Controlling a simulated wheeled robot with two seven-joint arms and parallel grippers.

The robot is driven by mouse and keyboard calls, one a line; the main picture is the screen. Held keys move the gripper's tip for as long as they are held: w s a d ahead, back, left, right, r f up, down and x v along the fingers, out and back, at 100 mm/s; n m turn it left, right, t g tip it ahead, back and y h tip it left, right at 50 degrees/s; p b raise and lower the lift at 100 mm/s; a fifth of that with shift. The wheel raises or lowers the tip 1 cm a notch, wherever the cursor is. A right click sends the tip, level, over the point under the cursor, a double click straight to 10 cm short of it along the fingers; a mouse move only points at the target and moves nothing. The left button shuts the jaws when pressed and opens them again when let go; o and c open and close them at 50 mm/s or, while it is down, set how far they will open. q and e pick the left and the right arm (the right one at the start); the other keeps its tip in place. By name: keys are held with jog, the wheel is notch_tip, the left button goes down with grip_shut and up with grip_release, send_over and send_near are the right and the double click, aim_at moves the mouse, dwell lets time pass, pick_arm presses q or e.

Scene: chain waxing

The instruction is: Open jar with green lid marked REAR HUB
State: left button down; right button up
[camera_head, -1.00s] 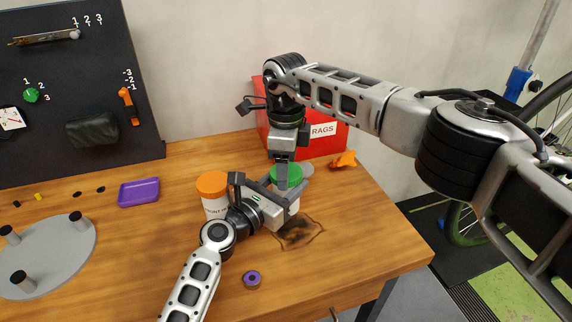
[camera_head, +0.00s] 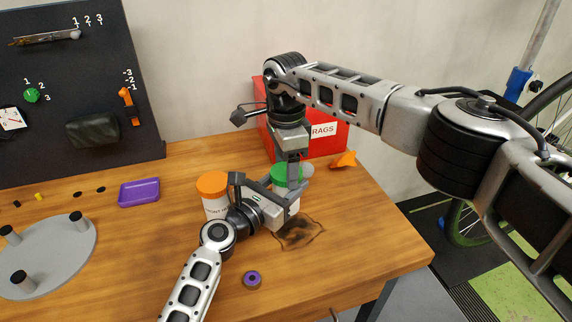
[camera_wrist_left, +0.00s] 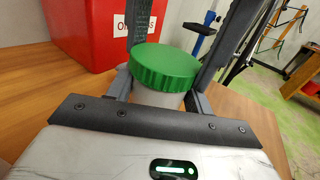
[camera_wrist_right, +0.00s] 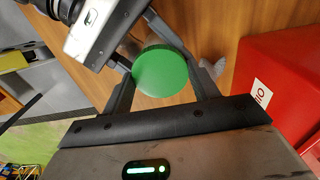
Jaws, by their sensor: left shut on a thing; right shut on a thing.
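The jar with the green lid (camera_head: 283,173) stands on the wooden table; its label is hidden by my grippers. In the left wrist view, the white jar body (camera_wrist_left: 157,97) sits between the fingers of my left gripper (camera_wrist_left: 160,95), which is shut on it from the front left. The green lid also shows in that view (camera_wrist_left: 165,66), seated on the jar. My right gripper (camera_head: 290,178) points down from above and is shut on the lid. In the right wrist view the lid (camera_wrist_right: 160,71) lies between both fingers.
A white jar with an orange lid (camera_head: 213,186) stands just left of the held jar. A red RAGS box (camera_head: 334,142) is behind, with an orange object (camera_head: 344,160) beside it. A purple tray (camera_head: 139,192) and a purple ring (camera_head: 252,280) lie on the table.

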jog(key=shift+r, duration=0.15)
jog(key=shift+r, duration=0.9)
jog(key=shift+r, duration=2)
pick_arm(q)
jog(key=c, duration=0.5)
grip_release()
